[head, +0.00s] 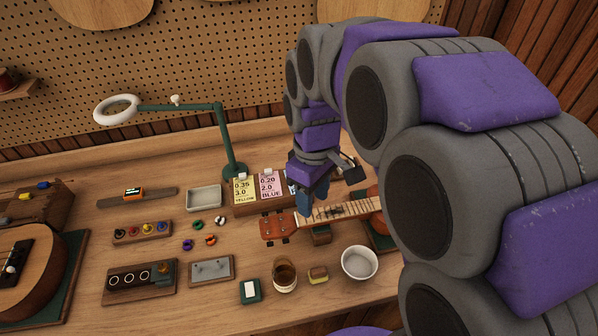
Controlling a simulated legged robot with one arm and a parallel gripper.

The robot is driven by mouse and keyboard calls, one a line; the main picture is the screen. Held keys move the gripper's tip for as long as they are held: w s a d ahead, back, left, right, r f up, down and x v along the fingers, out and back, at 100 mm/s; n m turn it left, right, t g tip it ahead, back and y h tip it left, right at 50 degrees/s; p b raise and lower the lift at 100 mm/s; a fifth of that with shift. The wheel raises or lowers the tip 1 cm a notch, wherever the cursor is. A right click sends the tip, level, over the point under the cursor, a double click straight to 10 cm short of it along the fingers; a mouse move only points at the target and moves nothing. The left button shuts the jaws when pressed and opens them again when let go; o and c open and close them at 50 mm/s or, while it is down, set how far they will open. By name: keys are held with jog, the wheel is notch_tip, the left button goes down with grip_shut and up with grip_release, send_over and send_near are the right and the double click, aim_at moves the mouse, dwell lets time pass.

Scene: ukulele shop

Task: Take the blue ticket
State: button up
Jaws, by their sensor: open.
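A wooden ticket holder (246,208) stands on the bench behind the ukulele neck. In it, a cream ticket (244,189) reads 0.35, 3.0, YELLOW. Beside it, a pink ticket (271,186) reads 0.20, 2.0, BLUE. A sliver of another pale bluish ticket (292,187) shows at the right; my gripper hides most of it and its text. My gripper (312,205) points down, open and empty, just right of the pink ticket and above the ukulele neck. I cannot tell whether it touches anything.
A ukulele neck (338,211) lies under my gripper, its headstock left. A green lamp (231,140) stands behind the holder. Small coloured rings lie left of the headstock.

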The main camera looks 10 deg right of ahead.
jog(key=w+f+n+t+p, duration=0.1)
jog(key=w+n+p, duration=0.6)
jog(key=w, duration=2)
jog(key=f+n+b, duration=0.1)
jog(key=f, duration=0.3)
jog(key=f+n+b, duration=0.1)
jog(key=f+b, duration=0.1)
jog(key=f, duration=0.2)
jog(key=d+f+n+b, duration=0.1)
jog(key=f+b, duration=0.1)
jog(key=f, duration=0.2)
jog(key=shift+s, duration=0.1)
jog(key=shift+f, duration=0.35)
jog(key=f, duration=0.1)
jog(key=f+b, duration=0.1)
jog(key=f, duration=0.1)
jog(key=f+b, duration=0.1)
jog(key=f, duration=0.1)
jog(key=shift+w, duration=0.25)
jog(key=shift+a, duration=0.1)
